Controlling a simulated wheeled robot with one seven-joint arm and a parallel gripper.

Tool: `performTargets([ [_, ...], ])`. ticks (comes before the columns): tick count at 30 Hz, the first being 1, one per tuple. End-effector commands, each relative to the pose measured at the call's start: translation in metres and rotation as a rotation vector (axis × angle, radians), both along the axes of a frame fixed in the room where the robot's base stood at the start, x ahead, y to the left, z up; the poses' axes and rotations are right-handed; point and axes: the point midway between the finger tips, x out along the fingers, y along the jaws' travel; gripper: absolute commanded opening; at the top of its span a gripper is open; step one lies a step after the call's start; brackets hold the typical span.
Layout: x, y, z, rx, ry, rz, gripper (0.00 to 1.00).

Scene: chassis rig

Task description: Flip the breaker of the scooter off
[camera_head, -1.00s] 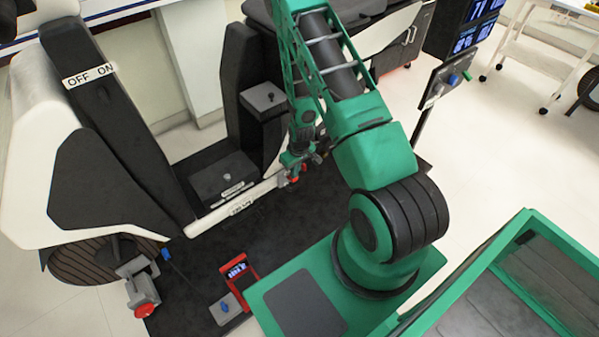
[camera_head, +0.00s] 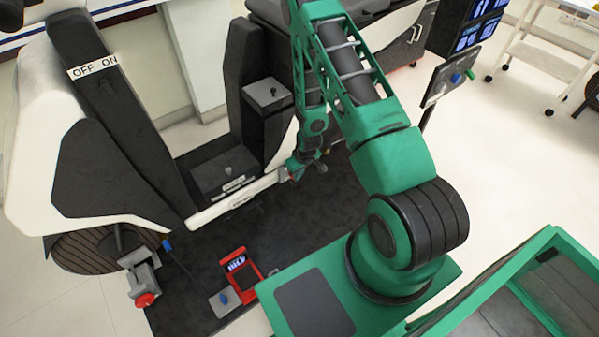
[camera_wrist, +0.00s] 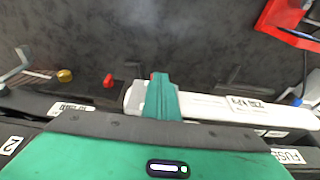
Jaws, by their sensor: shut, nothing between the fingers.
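The scooter (camera_head: 80,165) is white and dark grey and stands at the left. An OFF/ON label (camera_head: 92,66) is on its upright dark panel. I cannot make out the breaker's lever position there. My gripper (camera_head: 296,172) is low at the right end of the scooter's white side bar (camera_head: 235,203), far from that label. In the wrist view my gripper's green fingertips (camera_wrist: 160,82) are shut and empty, in front of the white bar (camera_wrist: 215,105); I cannot tell whether they touch. A small red part (camera_wrist: 108,80) and a yellow knob (camera_wrist: 65,75) lie to their left.
A grey clamp with a red knob (camera_head: 146,299) is by the wheel. A panel on a post (camera_head: 450,75) stands at right, with a white cart (camera_head: 540,60) behind. Pale floor (camera_head: 500,170) is clear.

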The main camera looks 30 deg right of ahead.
Motion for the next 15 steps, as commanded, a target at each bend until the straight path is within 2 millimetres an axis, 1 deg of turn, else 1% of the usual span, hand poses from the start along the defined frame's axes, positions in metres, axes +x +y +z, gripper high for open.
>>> performTargets([
  [4, -0.0068, -0.0028, -0.0098, 0.000, 0.002, -0.003, 0.00],
  [15, -0.0034, -0.0028, -0.0068, 0.000, 0.001, -0.003, 0.00],
])
